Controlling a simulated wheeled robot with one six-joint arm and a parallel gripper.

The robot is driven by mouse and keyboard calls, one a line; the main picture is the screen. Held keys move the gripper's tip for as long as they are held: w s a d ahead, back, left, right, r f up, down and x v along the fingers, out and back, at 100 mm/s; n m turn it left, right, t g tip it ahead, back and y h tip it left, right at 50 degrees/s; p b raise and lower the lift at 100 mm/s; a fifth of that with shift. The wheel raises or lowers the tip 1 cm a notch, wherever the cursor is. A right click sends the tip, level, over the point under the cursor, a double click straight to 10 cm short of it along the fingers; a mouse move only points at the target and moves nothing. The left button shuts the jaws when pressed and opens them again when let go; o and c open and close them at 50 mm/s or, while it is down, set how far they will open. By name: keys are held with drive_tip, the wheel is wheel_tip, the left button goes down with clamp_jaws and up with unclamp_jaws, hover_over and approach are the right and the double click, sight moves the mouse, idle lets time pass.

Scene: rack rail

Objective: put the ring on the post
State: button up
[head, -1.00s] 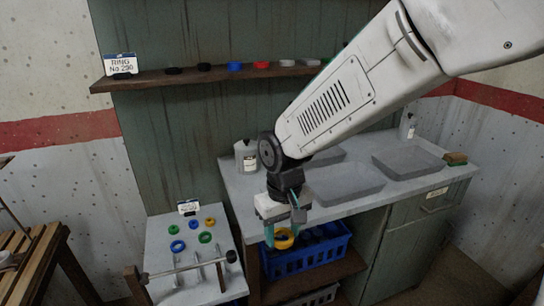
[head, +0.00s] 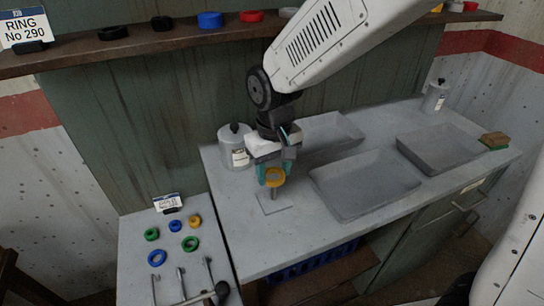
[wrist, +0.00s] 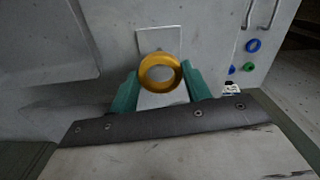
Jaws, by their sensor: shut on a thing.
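My gripper (head: 274,174) is shut on a yellow ring (head: 275,181), above the near left part of the grey counter. In the wrist view, the ring (wrist: 143,76) sits between the teal fingertips with its hole facing the camera. A short post (head: 274,195) stands on a thin square plate (head: 284,207) on the counter, just below the ring in the head view. The ring hides the post's top, so I cannot tell whether the ring is around it or only above or in front of it. The plate also shows in the wrist view (wrist: 172,38).
Grey trays (head: 365,184) lie right of the post. A grey canister (head: 232,150) stands behind it. A lower side table (head: 133,236) at the left holds several coloured rings and hooked rods. A shelf with rings (head: 210,20) runs along the back.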

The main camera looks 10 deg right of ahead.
sight(274, 199)
drive_tip(key=shift+w+f, duration=0.1)
drive_tip(key=shift+f, duration=2.8)
drive_tip(key=shift+s+f, duration=0.2)
drive_tip(key=shift+f, duration=0.4)
drive_tip(key=o, duration=0.7)
drive_tip(key=shift+r, duration=5.5)
